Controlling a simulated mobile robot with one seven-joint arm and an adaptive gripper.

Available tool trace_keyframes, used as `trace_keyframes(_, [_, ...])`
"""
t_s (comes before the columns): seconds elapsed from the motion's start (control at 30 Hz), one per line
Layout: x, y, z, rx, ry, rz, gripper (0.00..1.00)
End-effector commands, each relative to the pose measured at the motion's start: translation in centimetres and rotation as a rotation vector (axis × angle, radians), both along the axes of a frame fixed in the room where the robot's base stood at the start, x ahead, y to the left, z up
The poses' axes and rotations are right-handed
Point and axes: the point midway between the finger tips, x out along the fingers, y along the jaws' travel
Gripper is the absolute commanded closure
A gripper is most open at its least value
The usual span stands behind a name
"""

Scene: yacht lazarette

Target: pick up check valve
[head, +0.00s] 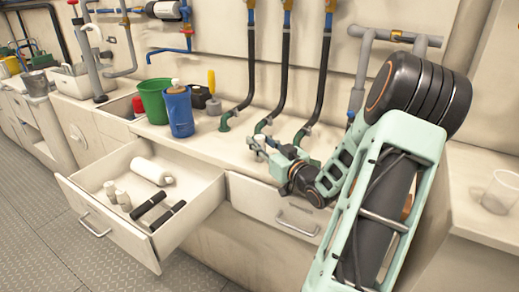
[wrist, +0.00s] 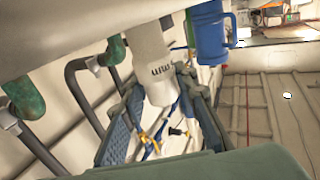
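No part is labelled clearly enough for me to name it the check valve with certainty. In the wrist view a white cylinder with dark markings (wrist: 155,62) lies ahead of my gripper (wrist: 160,88), its near end between the fingertips. The fingers stand apart on either side of it, and I see no clear grip on it. In the head view my gripper (head: 258,147) is at the counter's front edge, by the hose ends.
Three dark hoses (head: 285,75) with green fittings (head: 225,122) come down to the counter close by. A blue jug (head: 180,112) and a green bucket (head: 154,101) stand to the left. An open drawer (head: 190,228) below holds white and black cylinders. A clear cup (head: 501,191) stands at right.

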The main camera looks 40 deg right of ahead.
Motion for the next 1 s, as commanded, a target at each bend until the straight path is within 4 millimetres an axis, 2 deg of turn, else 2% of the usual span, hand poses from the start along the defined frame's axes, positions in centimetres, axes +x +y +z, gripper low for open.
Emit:
trace_keyframes(0.03, [0.0,0.0,0.0,0.000,0.000,0.000,0.84])
trace_keyframes(0.2, [0.0,0.0,0.0,0.000,0.000,0.000,1.00])
trace_keyframes(0.57, [0.0,0.0,0.6,-0.002,0.000,0.000,1.00])
trace_keyframes(0.77, [0.0,0.0,3.3,-0.005,-0.001,0.000,1.00])
trace_keyframes(1.0, [-3.1,1.8,7.9,-0.006,0.000,-0.002,1.00])
